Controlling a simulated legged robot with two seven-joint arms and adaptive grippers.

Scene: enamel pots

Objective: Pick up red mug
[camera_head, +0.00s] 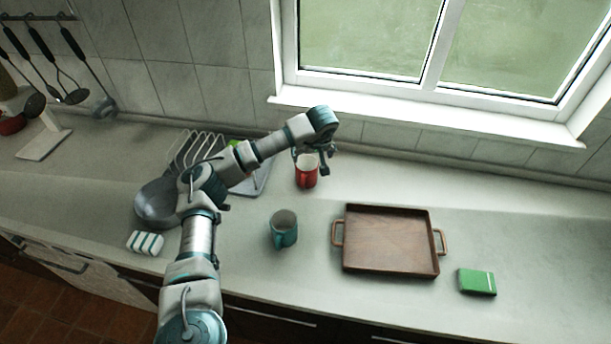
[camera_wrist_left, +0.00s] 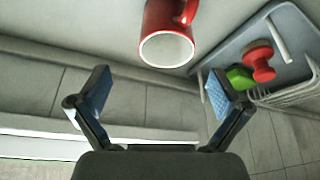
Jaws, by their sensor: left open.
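The red mug (camera_head: 307,177) stands upright on the counter below the window, left of the brown tray. In the left wrist view the red mug (camera_wrist_left: 167,40) shows at the top centre, with its white inside and its handle toward the upper right. My left gripper (camera_head: 324,166) is at the mug's far right side in the head view, partly in front of its rim. In the left wrist view my left gripper (camera_wrist_left: 157,92) is open, its two blue-padded fingers wide apart. The mug lies beyond the fingertips, with nothing between the pads. My right gripper is not in view.
A teal mug (camera_head: 284,230) and a brown tray (camera_head: 389,240) stand nearer the front. A grey dish rack (camera_head: 255,180) with a green item and a red item (camera_wrist_left: 259,62) is left of the red mug. A green box (camera_head: 477,282) lies at right. The back right counter is clear.

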